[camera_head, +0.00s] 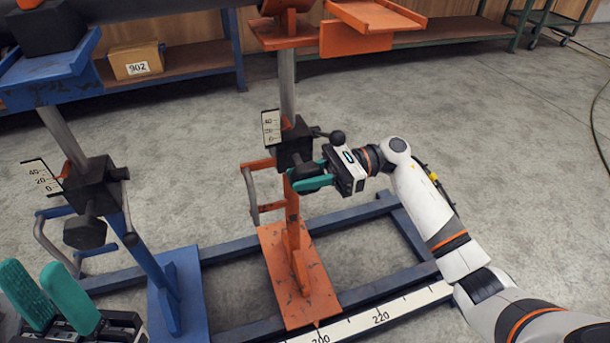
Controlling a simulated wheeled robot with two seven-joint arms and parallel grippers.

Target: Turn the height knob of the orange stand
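The orange stand (291,230) stands upright in the middle, with a black clamp block (296,146) and a small scale plate on its post. Its dark height knob (304,171) is at the front of the block, partly hidden by my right gripper. My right gripper (313,175) comes in from the right, its teal fingers on either side of the knob and seemingly closed on it. My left gripper (50,292) is at the lower left, away from the orange stand, its two teal fingers apart with nothing visible between them.
A blue stand (172,295) with its own black knob (85,232) stands at the left, near my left gripper. Blue floor rails and a ruler strip (381,316) run along the base. A grey handle (250,195) juts left of the orange post. Shelving is behind.

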